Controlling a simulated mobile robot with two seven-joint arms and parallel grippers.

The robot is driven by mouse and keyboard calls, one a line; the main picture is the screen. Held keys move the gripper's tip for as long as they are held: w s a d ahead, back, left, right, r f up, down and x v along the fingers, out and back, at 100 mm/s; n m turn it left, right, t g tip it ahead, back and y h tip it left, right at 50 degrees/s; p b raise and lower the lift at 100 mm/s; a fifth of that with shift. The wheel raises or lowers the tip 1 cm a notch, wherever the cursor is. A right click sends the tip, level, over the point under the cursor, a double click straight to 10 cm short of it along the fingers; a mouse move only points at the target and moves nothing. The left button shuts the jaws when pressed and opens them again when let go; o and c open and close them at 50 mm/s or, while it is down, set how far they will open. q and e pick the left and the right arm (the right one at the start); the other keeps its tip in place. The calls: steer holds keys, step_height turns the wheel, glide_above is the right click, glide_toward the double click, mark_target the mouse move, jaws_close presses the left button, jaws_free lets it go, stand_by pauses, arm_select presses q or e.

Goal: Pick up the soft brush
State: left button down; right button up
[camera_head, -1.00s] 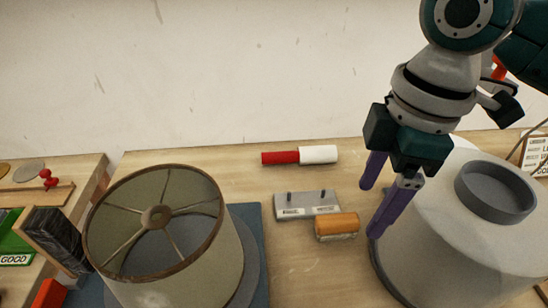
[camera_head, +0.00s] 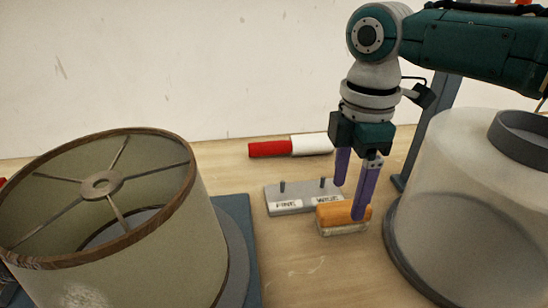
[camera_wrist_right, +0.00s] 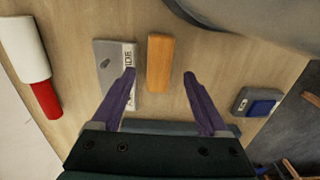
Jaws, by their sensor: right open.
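The soft brush, an orange-backed block with pale bristles underneath (camera_head: 342,217), lies on the table just in front of a grey pegged plate. In the right wrist view its orange back (camera_wrist_right: 160,63) lies ahead of and between the purple fingertips, nearer the left one. My right gripper (camera_head: 350,200) is open and empty, its purple fingers pointing down over the brush. One finger overlaps the brush in the head view; I cannot tell whether it touches. The right gripper also shows in its wrist view (camera_wrist_right: 160,75). My left gripper is not in view.
The grey plate (camera_head: 290,207) with two pegs and labels sits right behind the brush. A red and white cylinder (camera_head: 290,146) lies further back. A lampshade (camera_head: 120,230) stands left, a large pale round housing (camera_head: 470,200) right. A small grey-blue block (camera_wrist_right: 256,102) shows too.

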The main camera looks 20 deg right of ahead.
mark_target(346, 206)
steer(key=shift+f, duration=1.5)
steer(key=shift+f+b, duration=0.25)
steer(key=shift+b, duration=0.05)
steer(key=shift+c, duration=0.2)
jaws_close()
